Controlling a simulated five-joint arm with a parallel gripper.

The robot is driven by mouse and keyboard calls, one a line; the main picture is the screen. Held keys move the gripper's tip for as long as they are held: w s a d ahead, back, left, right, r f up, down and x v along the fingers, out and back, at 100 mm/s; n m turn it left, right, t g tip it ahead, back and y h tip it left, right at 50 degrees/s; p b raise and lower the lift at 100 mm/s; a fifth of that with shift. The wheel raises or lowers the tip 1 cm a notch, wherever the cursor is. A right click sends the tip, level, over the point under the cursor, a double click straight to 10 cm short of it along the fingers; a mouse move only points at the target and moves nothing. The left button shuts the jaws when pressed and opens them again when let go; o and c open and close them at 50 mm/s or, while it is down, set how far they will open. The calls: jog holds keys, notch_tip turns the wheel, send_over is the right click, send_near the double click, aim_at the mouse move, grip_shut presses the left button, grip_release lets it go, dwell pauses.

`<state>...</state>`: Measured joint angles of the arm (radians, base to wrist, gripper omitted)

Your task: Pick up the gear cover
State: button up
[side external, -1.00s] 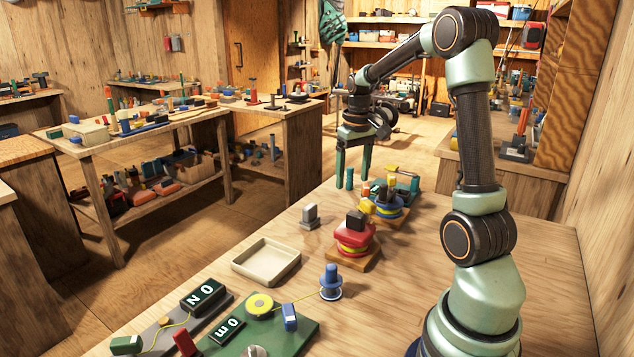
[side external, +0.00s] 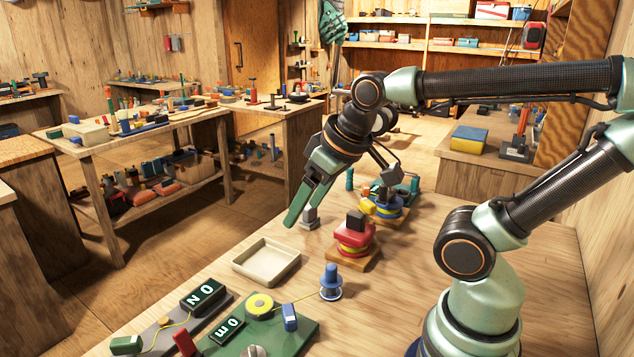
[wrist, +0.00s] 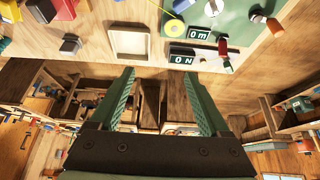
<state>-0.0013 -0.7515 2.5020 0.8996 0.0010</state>
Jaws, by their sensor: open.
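No part is plainly marked as the gear cover; the likeliest is the red rounded piece (side external: 353,237) with a dark block on top, on a wooden base in the side view. It also shows in the wrist view (wrist: 67,10), at the top left. The red piece's underside is hidden.
An empty cream tray (side external: 267,279) lies at the bench's left edge; a small grey block (side external: 310,218) is partly behind my fingers. A green board (side external: 275,340) lies in front. The bench's right is bare.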

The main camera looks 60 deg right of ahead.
dwell(0.3)
jog(key=shift+o, duration=1)
jog(key=m+g, duration=0.6)
jog(key=m, duration=1.2)
send_over(356, 213)
notch_tip(356, 213, down, 5)
notch_tip(356, 213, down, 11)
jog(key=shift+f, duration=0.2)
